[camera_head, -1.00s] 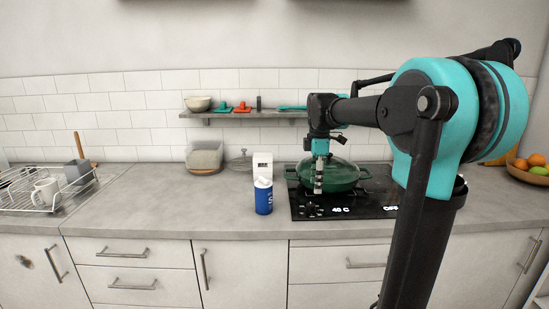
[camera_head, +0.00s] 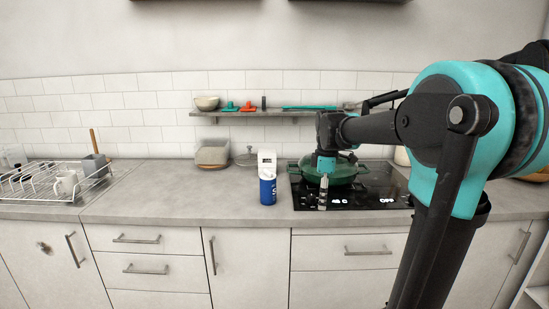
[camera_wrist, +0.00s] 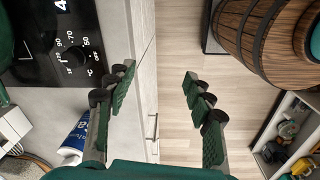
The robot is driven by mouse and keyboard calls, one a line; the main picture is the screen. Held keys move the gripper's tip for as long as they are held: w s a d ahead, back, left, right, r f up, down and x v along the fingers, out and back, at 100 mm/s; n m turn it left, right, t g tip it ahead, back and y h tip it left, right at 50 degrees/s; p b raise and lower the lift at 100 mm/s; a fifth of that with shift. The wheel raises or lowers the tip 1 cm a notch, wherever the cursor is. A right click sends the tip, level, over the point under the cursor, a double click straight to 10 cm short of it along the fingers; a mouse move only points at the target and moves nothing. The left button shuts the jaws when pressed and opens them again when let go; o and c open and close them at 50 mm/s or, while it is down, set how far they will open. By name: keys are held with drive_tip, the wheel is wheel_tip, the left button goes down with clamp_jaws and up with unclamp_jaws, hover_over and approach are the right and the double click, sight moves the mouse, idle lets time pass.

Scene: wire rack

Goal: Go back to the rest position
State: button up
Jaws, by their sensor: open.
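My gripper (camera_head: 323,192) points down in front of the hob and the green lidded pot (camera_head: 350,172) in the head view. In the wrist view my gripper (camera_wrist: 158,78) has its two fingers spread wide, with nothing between them. Below the gap I see the counter's front edge and the wooden floor (camera_wrist: 165,110). The wire rack (camera_head: 35,190) stands on the counter at the far left, well away from my gripper, with a white mug (camera_head: 66,184) in it.
A blue and white salt container (camera_head: 267,190) stands on the counter left of the hob (camera_head: 365,200). A shelf (camera_head: 255,114) with a bowl hangs behind. The wrist view shows a wooden barrel (camera_wrist: 262,40) and an open shelf unit (camera_wrist: 268,135).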

drive_tip(key=s+d+f+m+t, duration=0.3)
drive_tip(key=s+f+m, duration=1.2)
drive_tip(key=s+f, duration=0.4)
drive_tip(key=shift+s+d+f+t, duration=0.2)
drive_tip(key=shift+s+f+t, duration=0.1)
drive_tip(key=shift+f, duration=0.2)
idle(1.6)
